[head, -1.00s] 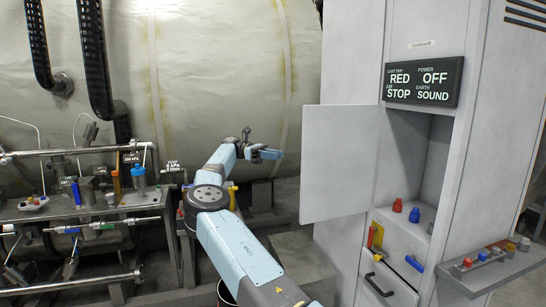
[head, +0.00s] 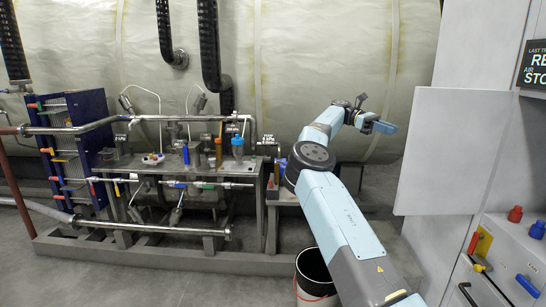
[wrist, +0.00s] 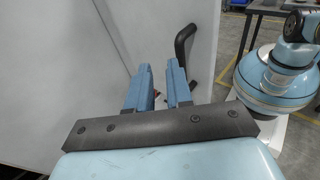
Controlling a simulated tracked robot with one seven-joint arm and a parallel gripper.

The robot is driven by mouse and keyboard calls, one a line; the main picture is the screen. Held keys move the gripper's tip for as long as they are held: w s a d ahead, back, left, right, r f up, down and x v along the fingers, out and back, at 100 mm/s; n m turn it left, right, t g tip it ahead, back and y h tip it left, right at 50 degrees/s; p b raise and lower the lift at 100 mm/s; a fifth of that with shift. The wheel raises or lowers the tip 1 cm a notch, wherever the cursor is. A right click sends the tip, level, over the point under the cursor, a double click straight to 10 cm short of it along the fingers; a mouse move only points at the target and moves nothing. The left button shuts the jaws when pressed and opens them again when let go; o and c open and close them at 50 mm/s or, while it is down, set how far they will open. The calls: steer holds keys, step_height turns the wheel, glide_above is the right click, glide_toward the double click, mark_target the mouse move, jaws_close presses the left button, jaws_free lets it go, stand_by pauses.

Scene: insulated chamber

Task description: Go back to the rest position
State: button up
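My gripper (head: 380,125) is at the end of my bent blue arm, in the right half of the head view. It is held up in front of the large pale tank, left of the open cabinet door. In the wrist view its two blue fingers (wrist: 160,75) stand apart with a narrow gap between them. Nothing shows between the fingers, so it looks open and empty.
The open cabinet door (head: 450,150) is right of my gripper. Red and blue knobs (head: 515,214) sit on the cabinet. A pipe bench (head: 180,165) and blue plate stack (head: 75,140) stand left. A bucket (head: 315,275) is below my arm. Front-left floor is clear.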

steer(key=s+d+r+t+y, duration=0.2)
steer(key=s+d+r+t, duration=0.6)
steer(key=d+r+t, duration=0.3)
steer(key=s+a+r+m+t+y, duration=0.1)
steer(key=s+a+r+t+y, duration=0.15)
steer(key=s+r+t, duration=0.4)
steer(key=s+a+r+m+t+y, duration=0.1)
steer(key=s+a+r+t, duration=0.25)
steer(key=r, duration=0.65)
steer(key=s+a+f+m+g+y, duration=0.1)
steer(key=s+a+f+m+y, duration=0.1)
steer(key=s+a+f, duration=1)
steer(key=s+a+f+m+g+y, duration=0.1)
steer(key=s+a+f+m+y, duration=0.2)
steer(key=s+a+f, duration=0.9)
steer(key=s+f, duration=0.4)
steer(key=f, duration=0.2)
steer(key=shift+s+a+f+m+g, duration=0.25)
steer(key=shift+s+f+m+g, duration=0.05)
steer(key=shift+m+g, duration=0.1)
steer(key=shift+a, duration=0.1)
